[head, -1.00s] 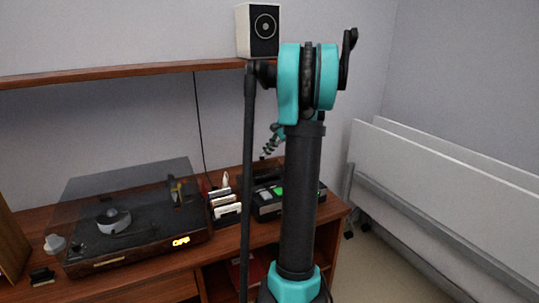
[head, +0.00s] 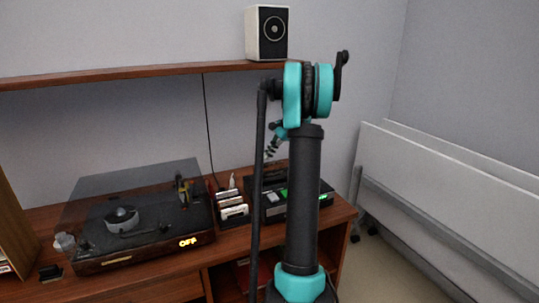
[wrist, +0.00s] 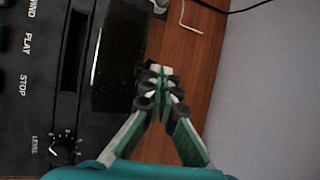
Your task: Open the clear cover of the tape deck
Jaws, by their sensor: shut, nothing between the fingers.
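The tape deck (head: 273,207) is a black box on the wooden desk, partly hidden behind my arm in the head view. In the wrist view its black panel (wrist: 40,100) fills the left, with PLAY, STOP and LEVEL labels. Its cover (wrist: 118,55) shows as a glossy dark panel that looks flat against the deck. My gripper (wrist: 163,75) is shut and empty, with its tips just right of the cover's edge. I cannot tell whether they touch it. In the head view I cannot make out the fingertips.
A turntable (head: 130,225) with a tinted lid stands left of the deck. Several small white-edged items (head: 232,207) stand between them. A shelf (head: 150,73) with a speaker (head: 267,32) runs above. In the wrist view a cable (wrist: 235,10) lies behind and bare wood (wrist: 190,70) shows right.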

